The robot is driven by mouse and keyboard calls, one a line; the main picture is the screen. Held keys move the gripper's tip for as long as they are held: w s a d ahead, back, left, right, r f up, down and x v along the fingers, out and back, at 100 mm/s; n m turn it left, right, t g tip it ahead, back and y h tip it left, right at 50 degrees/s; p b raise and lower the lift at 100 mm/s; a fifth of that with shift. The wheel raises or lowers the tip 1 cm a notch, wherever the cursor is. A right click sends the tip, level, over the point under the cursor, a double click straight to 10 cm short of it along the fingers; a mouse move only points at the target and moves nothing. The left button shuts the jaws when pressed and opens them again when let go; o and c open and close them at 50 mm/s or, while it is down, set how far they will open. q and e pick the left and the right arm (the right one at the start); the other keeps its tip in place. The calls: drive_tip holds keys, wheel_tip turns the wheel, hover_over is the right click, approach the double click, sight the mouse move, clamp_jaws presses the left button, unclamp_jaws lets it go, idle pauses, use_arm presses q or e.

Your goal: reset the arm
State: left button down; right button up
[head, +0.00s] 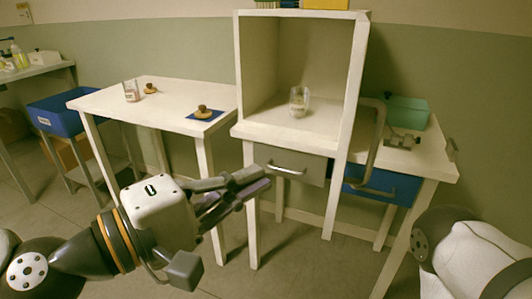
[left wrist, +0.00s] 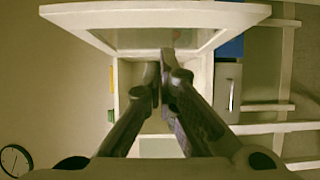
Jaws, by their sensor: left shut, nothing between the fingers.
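My left gripper (head: 262,182) is in the lower middle of the head view, in front of the white tables and below the cabinet. Its fingers are together and empty, pointing right. In the left wrist view the left gripper's fingertips (left wrist: 162,75) close in front of white furniture. My right arm shows at the lower right of the head view, but its gripper is outside the picture.
An open white cabinet (head: 301,13) holds a glass jar (head: 299,101). A white table (head: 165,98) bears another glass (head: 131,91), a wooden-looking item (head: 150,88) and one on a blue mat (head: 215,116). A grey drawer (head: 300,172) and a green box (head: 405,112) are at right.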

use_arm(q)
drive_tip(key=s+f+m+g+y+p, duration=0.1)
drive_tip(key=s+f+g+y, duration=0.25)
drive_tip(key=s+f, duration=0.65)
drive_tip(key=s+f+m+g+y+p, duration=0.15)
drive_tip(key=s+f+g, duration=0.3)
drive_tip(key=f, duration=0.85)
drive_tip(key=s+a+f+m+g+y, duration=0.2)
drive_tip(key=s+a+f+y, duration=0.2)
drive_tip(key=s+a, duration=0.5)
drive_tip(key=s+a+f+m+g+y, duration=0.2)
drive_tip(key=s+a+f+y, duration=0.3)
drive_tip(key=s+a+f, duration=0.3)
drive_tip(key=s+a+g, duration=0.1)
drive_tip(key=s+a, duration=0.1)
drive_tip(key=a, duration=0.2)
drive_tip(key=shift+f+m, duration=0.35)
use_arm(e)
drive_tip(key=w+r+t, duration=0.1)
drive_tip(key=w+r, duration=0.3)
drive_tip(key=shift+w+r+t, duration=0.2)
drive_tip(key=shift+r+t, duration=0.05)
drive_tip(key=shift+t, duration=0.15)
